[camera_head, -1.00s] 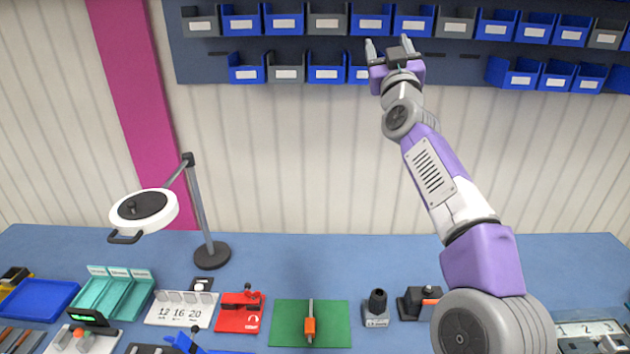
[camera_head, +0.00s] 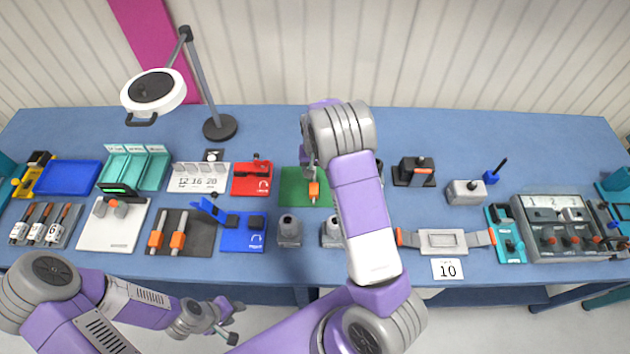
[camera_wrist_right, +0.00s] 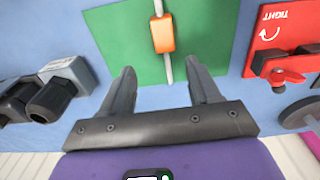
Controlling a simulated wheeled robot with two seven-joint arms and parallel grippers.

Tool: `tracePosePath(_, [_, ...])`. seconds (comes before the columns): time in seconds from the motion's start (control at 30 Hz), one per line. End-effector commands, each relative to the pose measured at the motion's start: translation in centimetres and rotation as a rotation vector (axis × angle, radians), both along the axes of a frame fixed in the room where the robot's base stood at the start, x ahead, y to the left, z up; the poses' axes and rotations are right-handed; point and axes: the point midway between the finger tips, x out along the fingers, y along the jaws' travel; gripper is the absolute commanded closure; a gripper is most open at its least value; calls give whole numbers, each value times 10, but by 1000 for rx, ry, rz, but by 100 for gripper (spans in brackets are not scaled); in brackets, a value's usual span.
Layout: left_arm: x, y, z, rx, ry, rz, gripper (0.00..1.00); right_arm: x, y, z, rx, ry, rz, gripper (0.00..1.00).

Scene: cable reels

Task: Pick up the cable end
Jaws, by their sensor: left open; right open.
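The cable end, a thin grey cable with an orange sleeve (camera_head: 314,190), lies on the green mat (camera_head: 291,190) in the head view. In the right wrist view the orange sleeve (camera_wrist_right: 162,34) is at the top middle of the green mat (camera_wrist_right: 120,30). My right gripper (camera_wrist_right: 162,72) is open and empty; the grey cable runs between its fingers, a little apart from both. In the head view my right arm and wrist hide most of that gripper. My left gripper (camera_head: 222,320) is open and empty low in the head view, off the table's front edge.
A red TIGHT fixture (camera_head: 252,180) stands left of the mat, and grey blocks (camera_head: 289,230) stand in front of it. A black-and-grey holder (camera_head: 414,171) sits to the right. A magnifier lamp (camera_head: 153,92) stands at the back left. The table's back strip is mostly clear.

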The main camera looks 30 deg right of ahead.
Motion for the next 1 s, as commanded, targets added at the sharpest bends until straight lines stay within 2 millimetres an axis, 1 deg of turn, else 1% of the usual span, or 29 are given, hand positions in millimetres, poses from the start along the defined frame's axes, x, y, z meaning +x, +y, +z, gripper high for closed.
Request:
tracePosePath(0.03, [0, 0, 1, 0, 0, 0, 57, -6, 4, -9, 17, 20, -9, 38])
tracePosePath(0.13, [0, 0, 2, 0, 0, 0, 57, -10, 8, -22, 31, 33, -15, 38])
tracePosePath(0.37, [0, 0, 7, 0, 0, 0, 57, -9, 11, -47, 29, 30, -13, 38])
tracePosePath(0.5, [0, 0, 12, 0, 0, 0, 57, -9, 12, -69, 28, 31, -13, 38])
tracePosePath(0.6, [0, 0, 13, 0, 0, 0, 57, -8, 12, -80, 27, 27, -12, 38])
tracePosePath(0.7, [0, 0, 13, 0, 0, 0, 57, -8, 12, -85, 28, 26, -12, 38])
tracePosePath(0.9, [0, 0, 12, 0, 0, 0, 57, -8, 12, -85, 27, 25, -11, 38])
tracePosePath(0.97, [0, 0, 12, 0, 0, 0, 57, -8, 12, -85, 27, 25, -11, 48])
tracePosePath(1.0, [0, 0, 12, 0, 0, 0, 57, -8, 12, -84, 27, 25, -11, 54])
